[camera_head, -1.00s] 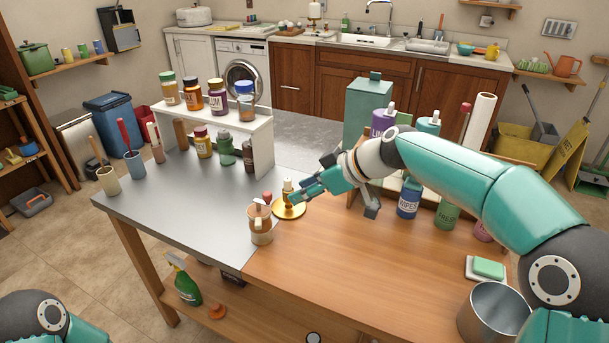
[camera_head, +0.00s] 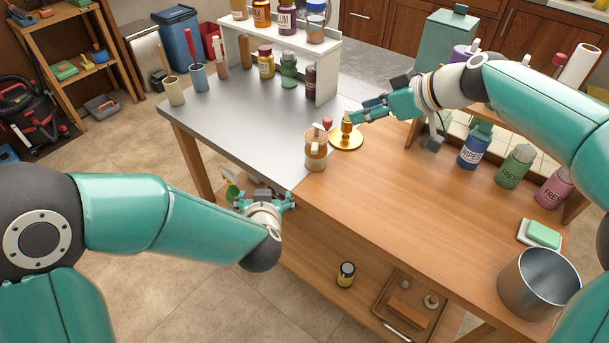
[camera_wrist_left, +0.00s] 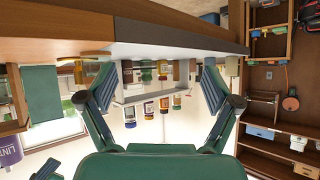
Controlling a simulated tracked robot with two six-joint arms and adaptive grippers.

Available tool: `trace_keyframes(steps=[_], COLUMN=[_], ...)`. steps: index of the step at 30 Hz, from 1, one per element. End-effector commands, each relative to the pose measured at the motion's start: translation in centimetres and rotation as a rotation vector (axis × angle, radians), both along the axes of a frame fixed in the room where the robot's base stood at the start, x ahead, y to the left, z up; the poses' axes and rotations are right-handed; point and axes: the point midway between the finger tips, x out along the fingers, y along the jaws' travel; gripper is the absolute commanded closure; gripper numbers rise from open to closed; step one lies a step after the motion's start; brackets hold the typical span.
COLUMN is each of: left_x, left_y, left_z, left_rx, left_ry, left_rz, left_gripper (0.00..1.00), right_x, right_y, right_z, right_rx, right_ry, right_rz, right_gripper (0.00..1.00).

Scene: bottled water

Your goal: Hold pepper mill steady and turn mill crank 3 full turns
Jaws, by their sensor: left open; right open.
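A tan-brown cup-like body with a red knob on top, which appears to be the pepper mill (camera_head: 316,153), stands upright near the table's front edge, by the metal-wood seam. My left gripper (camera_head: 264,199) is open and empty, off the table's front edge, to the left of and nearer than the mill. The left wrist view shows its spread fingers (camera_wrist_left: 157,82) with nothing between them.
A white rack (camera_head: 326,72) with jars stands at the back left. Bottles (camera_head: 475,146), a soap dish (camera_head: 540,235) and a metal pot (camera_head: 538,284) occupy the right side. The wooden top (camera_head: 400,190) is clear in front. A lower shelf holds a jar (camera_head: 346,274) and a tray.

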Motion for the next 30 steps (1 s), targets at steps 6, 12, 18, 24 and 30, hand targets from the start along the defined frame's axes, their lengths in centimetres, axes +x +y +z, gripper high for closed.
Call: trace_keyframes(steps=[6,12,18,24,30], left_x=[-1.0,-1.9,-0.7,2.3,6.0], left_y=[-6.3,-9.0,-9.5,-9.7,-10.0], left_z=[7.5,9.5,9.0,7.6,6.0], left_rx=[-0.063,-0.079,-0.078,-0.077,-0.077], left_ry=[-0.14,-0.18,-0.181,-0.179,-0.179], left_rz=[-0.108,-0.168,-0.176,-0.174,-0.174], left_gripper=[0.1,0.1,0.1,0.1,0.1], right_x=[0.0,0.0,0.0,0.0,0.0], right_y=[0.0,0.0,0.0,0.0,0.0], right_z=[0.0,0.0,0.0,0.0,0.0], right_rx=[0.0,0.0,0.0,0.0,0.0], right_ry=[0.0,0.0,0.0,0.0,0.0], right_rz=[0.0,0.0,0.0,0.0,0.0], right_gripper=[0.58,0.58,0.58,0.58,0.58])
